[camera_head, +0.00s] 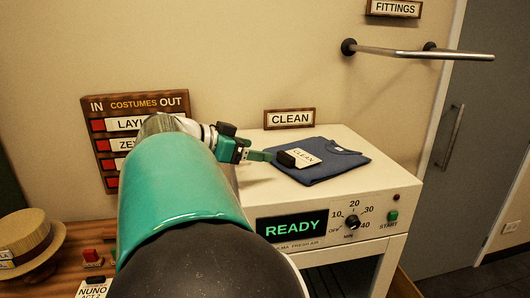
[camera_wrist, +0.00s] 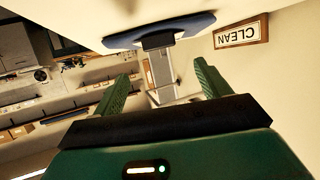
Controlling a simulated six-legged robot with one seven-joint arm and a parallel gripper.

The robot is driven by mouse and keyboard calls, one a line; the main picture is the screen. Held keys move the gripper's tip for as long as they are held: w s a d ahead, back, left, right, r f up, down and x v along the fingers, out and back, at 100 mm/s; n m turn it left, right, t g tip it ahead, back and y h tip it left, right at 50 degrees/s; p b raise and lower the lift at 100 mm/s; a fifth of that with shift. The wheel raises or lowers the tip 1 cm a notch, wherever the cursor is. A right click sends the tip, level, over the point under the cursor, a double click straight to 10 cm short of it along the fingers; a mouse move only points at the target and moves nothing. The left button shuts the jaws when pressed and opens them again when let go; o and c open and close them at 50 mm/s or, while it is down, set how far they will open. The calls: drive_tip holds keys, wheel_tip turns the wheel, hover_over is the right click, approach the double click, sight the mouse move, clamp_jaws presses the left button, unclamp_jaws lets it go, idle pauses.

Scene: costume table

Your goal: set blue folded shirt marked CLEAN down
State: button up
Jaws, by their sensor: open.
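The blue folded shirt (camera_head: 330,160) lies flat on top of the cream machine (camera_head: 371,192). It carries a white CLEAN tag (camera_head: 304,155) and a black block (camera_head: 286,159) at its left edge. My gripper (camera_head: 262,156) is just left of the black block, open and empty. In the wrist view, the open green fingers of my gripper (camera_wrist: 163,70) point toward the black block (camera_wrist: 158,42), which is beyond the fingertips and apart from them. The dark blue shirt edge (camera_wrist: 190,27) shows behind the block. The tag's text is not readable in the wrist view.
A CLEAN sign (camera_head: 290,118) is on the wall behind the machine. The machine's front panel reads READY (camera_head: 293,227). A metal rail (camera_head: 420,52) juts from the wall at upper right. A straw hat (camera_head: 28,243) and a costume board (camera_head: 105,125) are at left.

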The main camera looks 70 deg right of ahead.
drive_tip(key=shift+v, duration=1.35)
